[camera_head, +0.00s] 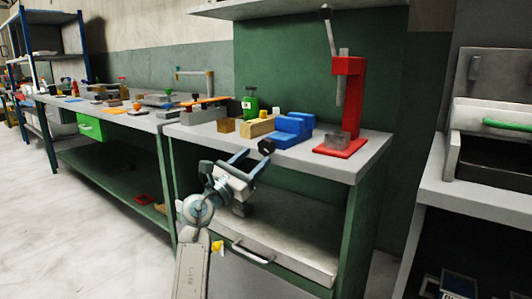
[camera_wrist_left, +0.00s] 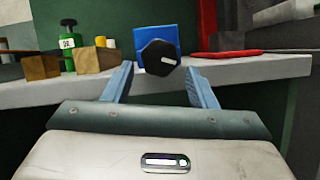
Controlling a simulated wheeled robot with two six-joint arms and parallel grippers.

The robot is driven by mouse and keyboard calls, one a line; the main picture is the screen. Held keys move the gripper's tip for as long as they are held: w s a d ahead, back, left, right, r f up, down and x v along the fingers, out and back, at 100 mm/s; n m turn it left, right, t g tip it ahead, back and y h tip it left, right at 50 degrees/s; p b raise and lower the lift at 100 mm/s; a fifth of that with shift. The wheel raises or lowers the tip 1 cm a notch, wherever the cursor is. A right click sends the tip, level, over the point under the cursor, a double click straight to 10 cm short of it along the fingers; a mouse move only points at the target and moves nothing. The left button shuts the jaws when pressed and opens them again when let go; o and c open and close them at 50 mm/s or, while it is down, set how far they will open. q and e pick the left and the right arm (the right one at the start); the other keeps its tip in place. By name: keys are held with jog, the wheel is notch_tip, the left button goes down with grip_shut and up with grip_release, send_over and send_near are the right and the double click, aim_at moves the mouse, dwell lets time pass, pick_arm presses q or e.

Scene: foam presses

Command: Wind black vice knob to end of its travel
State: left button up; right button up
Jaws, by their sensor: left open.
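The blue vice (camera_head: 290,129) stands near the front edge of the workbench. Its black knob (camera_head: 266,146) faces me at the front of the vice. In the left wrist view the knob (camera_wrist_left: 158,57) is a dark, many-sided disc with a white bar mark, in front of the blue vice body (camera_wrist_left: 160,34). My left gripper (camera_head: 255,158) is open and empty, with its blue fingers pointing at the knob. In the wrist view the knob shows between and slightly beyond the fingertips (camera_wrist_left: 159,69); I see no contact. My right gripper is out of view.
A red press (camera_head: 348,95) with a lever stands right of the vice on the workbench (camera_head: 372,149). Wooden blocks (camera_head: 257,127) and a green bottle (camera_head: 250,103) stand left of it. A drawer front with a handle (camera_head: 253,252) is below the bench.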

aim_at(263, 150)
pick_arm(q)
jog(key=b+x, duration=0.1)
jog(key=x, duration=0.5)
jog(key=shift+c, duration=0.2)
